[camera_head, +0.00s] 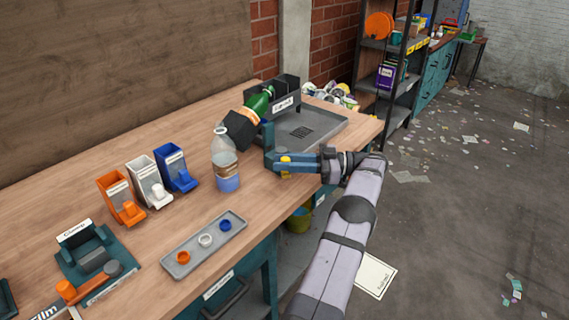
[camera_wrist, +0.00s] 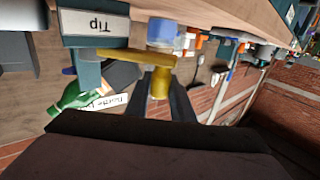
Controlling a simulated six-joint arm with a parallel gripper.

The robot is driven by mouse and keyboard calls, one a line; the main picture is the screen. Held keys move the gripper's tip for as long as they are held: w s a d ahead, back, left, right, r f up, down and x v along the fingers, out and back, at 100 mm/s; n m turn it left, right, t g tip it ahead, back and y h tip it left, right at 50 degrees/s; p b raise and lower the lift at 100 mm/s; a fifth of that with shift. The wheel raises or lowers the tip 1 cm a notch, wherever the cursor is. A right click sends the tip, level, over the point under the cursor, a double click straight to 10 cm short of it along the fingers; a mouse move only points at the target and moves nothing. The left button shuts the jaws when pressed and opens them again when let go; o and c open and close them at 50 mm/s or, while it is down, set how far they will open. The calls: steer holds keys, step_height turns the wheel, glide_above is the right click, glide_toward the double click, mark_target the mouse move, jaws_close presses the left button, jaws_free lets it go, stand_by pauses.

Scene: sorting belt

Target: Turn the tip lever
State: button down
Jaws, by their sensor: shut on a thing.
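The yellow tip lever (camera_wrist: 138,56) shows in the wrist view as a bar beside a teal block labelled "Tip" (camera_wrist: 97,27). My gripper (camera_wrist: 162,92) is shut on the lever's yellow knob, with a dark finger on each side. In the head view, a small part of the yellow lever (camera_head: 285,158) shows by the teal stand (camera_head: 268,137) near the table's right edge; the fingertips are hard to make out there. A green bottle (camera_head: 260,103) leans tilted in a black cradle (camera_head: 239,129) at the stand.
A clear bottle with blue contents (camera_head: 225,163) stands just left of the stand. A grey tray (camera_head: 325,126) and a labelled black bin (camera_head: 272,107) lie behind. Three coloured dispensers and a small tray with rings (camera_head: 204,255) are further left.

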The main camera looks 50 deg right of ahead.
steer(key=shift+r, duration=0.1)
steer(key=c, duration=1.5)
jaws_free()
steer(key=shift+c, duration=0.2)
step_height(320, 180, up, 10)
